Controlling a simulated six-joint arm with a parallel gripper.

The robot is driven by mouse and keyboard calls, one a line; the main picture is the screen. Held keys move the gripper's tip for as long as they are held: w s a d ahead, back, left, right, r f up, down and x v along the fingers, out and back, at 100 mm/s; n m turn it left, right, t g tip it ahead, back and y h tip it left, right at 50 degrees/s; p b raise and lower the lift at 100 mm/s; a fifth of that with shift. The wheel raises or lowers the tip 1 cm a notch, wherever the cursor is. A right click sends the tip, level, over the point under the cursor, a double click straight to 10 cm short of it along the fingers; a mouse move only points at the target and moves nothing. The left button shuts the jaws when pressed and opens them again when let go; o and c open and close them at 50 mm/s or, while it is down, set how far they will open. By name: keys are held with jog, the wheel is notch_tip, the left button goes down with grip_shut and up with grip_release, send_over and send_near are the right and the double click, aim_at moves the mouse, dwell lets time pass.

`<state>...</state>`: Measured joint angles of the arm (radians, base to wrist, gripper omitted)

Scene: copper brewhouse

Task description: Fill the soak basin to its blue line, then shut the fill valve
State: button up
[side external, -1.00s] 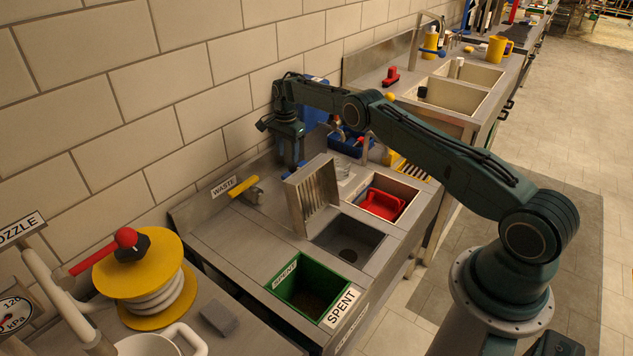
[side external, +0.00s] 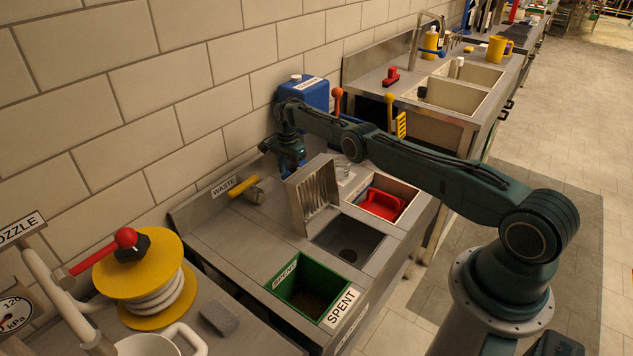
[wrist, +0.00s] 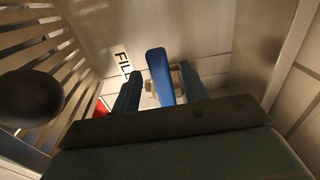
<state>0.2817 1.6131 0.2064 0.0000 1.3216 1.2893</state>
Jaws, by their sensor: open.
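The fill valve's blue lever (wrist: 158,72) stands beside a FILL label (wrist: 124,66) in the wrist view. My gripper (wrist: 160,82) is open, with one finger on each side of the lever; I cannot tell whether either touches it. In the side view my gripper (side external: 291,166) is low behind the slatted metal rack, and the lever is mostly hidden there. A grey sunken basin (side external: 347,238) with a dark drain lies in front of the rack. No water or blue line shows in it, and I cannot tell if it is the soak basin.
The slatted rack (side external: 312,194) stands close to my gripper. A yellow WASTE handle (side external: 243,186) is to its left and a blue jug (side external: 303,91) behind.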

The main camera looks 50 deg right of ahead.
grip_shut()
jog(key=shift+s+n, duration=0.55)
jog(key=shift+n, duration=0.55)
dwell(0.5)
jog(key=shift+s+d+n, duration=0.25)
jog(key=shift+s+n, duration=0.3)
jog(key=shift+n, duration=0.5)
jog(key=shift+s+d+n, duration=0.2)
jog(key=shift+s+n, duration=0.3)
jog(key=shift+n, duration=0.55)
grip_release()
